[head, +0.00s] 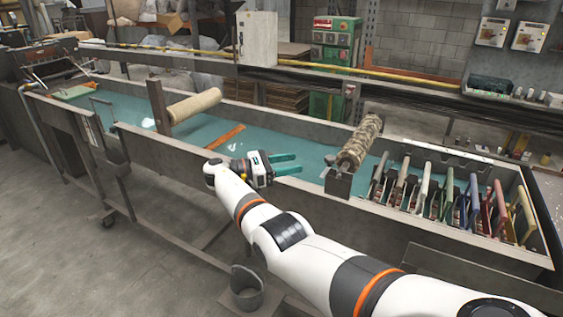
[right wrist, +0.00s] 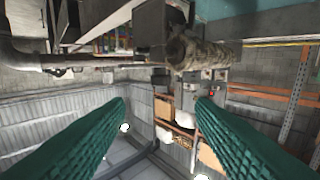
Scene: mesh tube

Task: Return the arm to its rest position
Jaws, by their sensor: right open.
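My right arm reaches in from the lower right in the head view. Its right gripper (head: 287,163) is open with its two green fingers apart and nothing between them. It is over the near edge of the long trough, left of the patterned mesh tube (head: 359,143). In the right wrist view the two green fingers frame an empty gap (right wrist: 160,110), and the mottled tube (right wrist: 190,48) shows beyond them, apart from the fingers. My left gripper is not in view.
The long trough (head: 130,130) has a teal floor. A pale roller (head: 194,104) is mounted at its left part. A rack of coloured-handled tools (head: 460,200) stands at the right end. A grey bucket (head: 247,288) is on the floor below. The floor at lower left is clear.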

